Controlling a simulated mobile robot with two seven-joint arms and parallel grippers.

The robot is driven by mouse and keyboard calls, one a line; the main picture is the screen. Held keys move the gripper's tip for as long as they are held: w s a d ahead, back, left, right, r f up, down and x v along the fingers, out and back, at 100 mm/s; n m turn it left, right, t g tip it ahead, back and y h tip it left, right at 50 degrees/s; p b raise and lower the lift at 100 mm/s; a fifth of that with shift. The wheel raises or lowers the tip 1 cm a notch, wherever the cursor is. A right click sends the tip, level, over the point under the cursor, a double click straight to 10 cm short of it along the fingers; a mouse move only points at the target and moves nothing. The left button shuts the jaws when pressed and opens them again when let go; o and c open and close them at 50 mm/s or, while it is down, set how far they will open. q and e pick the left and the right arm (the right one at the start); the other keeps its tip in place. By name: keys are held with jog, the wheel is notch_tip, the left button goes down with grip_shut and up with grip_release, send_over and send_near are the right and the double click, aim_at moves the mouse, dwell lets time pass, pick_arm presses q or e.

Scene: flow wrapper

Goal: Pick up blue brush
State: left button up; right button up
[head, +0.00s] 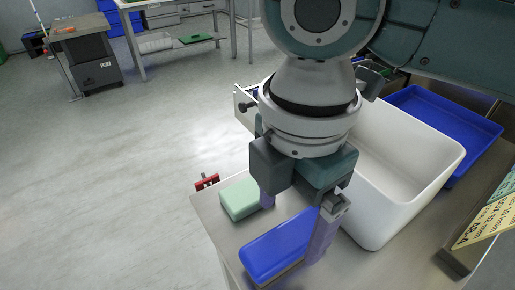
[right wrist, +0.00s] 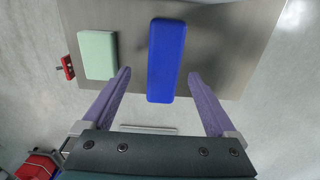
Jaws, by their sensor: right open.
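The blue brush (head: 278,246) lies on the metal table, its smooth blue top facing up. In the right wrist view the blue brush (right wrist: 166,60) lies lengthwise, ahead of and between the two purple fingers. My right gripper (head: 293,222) is open above the table, with its fingers spread to either side of the brush; in the right wrist view the gripper (right wrist: 160,75) holds nothing. The brush and the fingers look apart there. The underside of the brush is mostly hidden. My left gripper does not show.
A light green block (head: 239,199) lies beside the brush on the metal table (head: 212,218). A white bin (head: 410,190) stands close at the right, with a blue tray (head: 425,105) behind it. A red object (head: 207,182) is at the table's left edge. Open floor lies left.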

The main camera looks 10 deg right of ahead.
aim_at(291, 236)
jog(key=f, duration=0.4)
jog(key=shift+s+d+f+b, duration=0.1)
jog(key=shift+s+d+b, duration=0.05)
jog(key=shift+s+b, duration=0.15)
grip_shut()
dwell(0.4)
